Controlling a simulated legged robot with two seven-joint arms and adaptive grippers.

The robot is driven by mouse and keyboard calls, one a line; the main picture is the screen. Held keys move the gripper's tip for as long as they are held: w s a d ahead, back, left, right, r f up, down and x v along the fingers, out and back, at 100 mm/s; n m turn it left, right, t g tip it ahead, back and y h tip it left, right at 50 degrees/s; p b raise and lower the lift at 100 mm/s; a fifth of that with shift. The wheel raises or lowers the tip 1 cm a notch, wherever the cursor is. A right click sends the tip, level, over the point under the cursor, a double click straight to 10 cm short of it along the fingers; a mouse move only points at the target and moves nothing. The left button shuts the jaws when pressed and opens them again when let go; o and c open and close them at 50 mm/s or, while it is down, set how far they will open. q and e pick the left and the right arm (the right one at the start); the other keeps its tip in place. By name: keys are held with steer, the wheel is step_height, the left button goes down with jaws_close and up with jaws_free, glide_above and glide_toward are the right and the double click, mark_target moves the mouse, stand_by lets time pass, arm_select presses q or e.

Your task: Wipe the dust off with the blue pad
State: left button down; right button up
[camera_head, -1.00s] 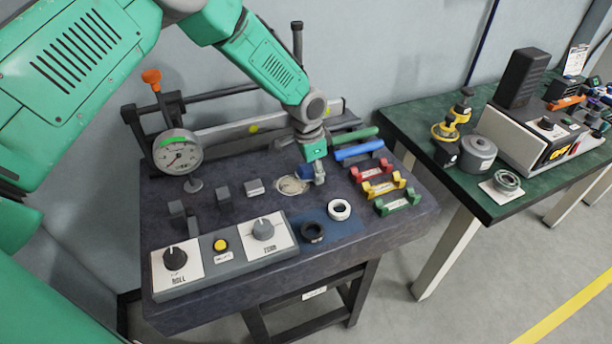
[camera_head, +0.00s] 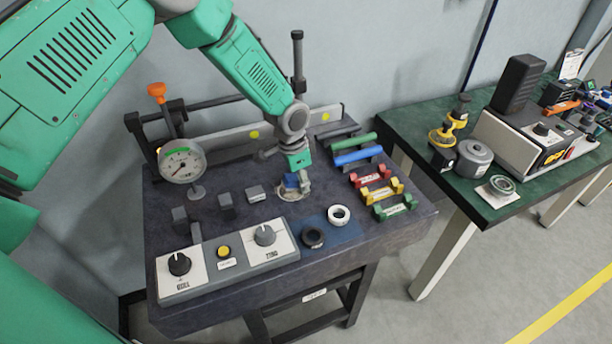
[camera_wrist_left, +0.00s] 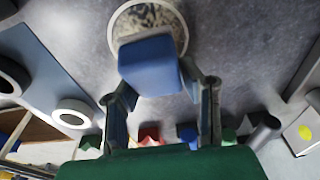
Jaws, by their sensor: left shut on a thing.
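My left gripper (camera_head: 298,183) is shut on the blue pad (camera_head: 291,180) and holds it low over a small round pale dish (camera_head: 282,197) on the dark bench. In the left wrist view the blue pad (camera_wrist_left: 150,66) sits between the fingers (camera_wrist_left: 158,88) and covers the near part of the dish. The dish (camera_wrist_left: 120,22) has a pale rim and a speckled grey, dusty inside (camera_wrist_left: 146,18). Whether the pad touches the dust is hidden. My right gripper is not in view.
In front are a knob panel (camera_head: 226,271), a black ring (camera_head: 313,236) and a white ring (camera_head: 339,215). Red, yellow and green holders (camera_head: 394,207) and green and blue rods (camera_head: 358,156) lie to the right.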

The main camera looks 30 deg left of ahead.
mark_target(284, 182)
arm_select(q)
steer(key=shift+s+a+p, duration=0.55)
steer(key=shift+s+a, duration=0.3)
steer(key=shift+s+a+f+p, duration=0.15)
steer(key=shift+s+a+p, duration=0.2)
steer(key=shift+s+a, duration=0.3)
steer(key=shift+d, duration=0.1)
steer(key=shift+r+p, duration=2.25)
steer(key=shift+r, duration=0.75)
steer(key=shift+r, duration=0.1)
steer(key=shift+r+p, duration=0.6)
steer(key=shift+r, duration=0.05)
steer(key=shift+r+p, duration=0.4)
steer(key=shift+r, duration=0.4)
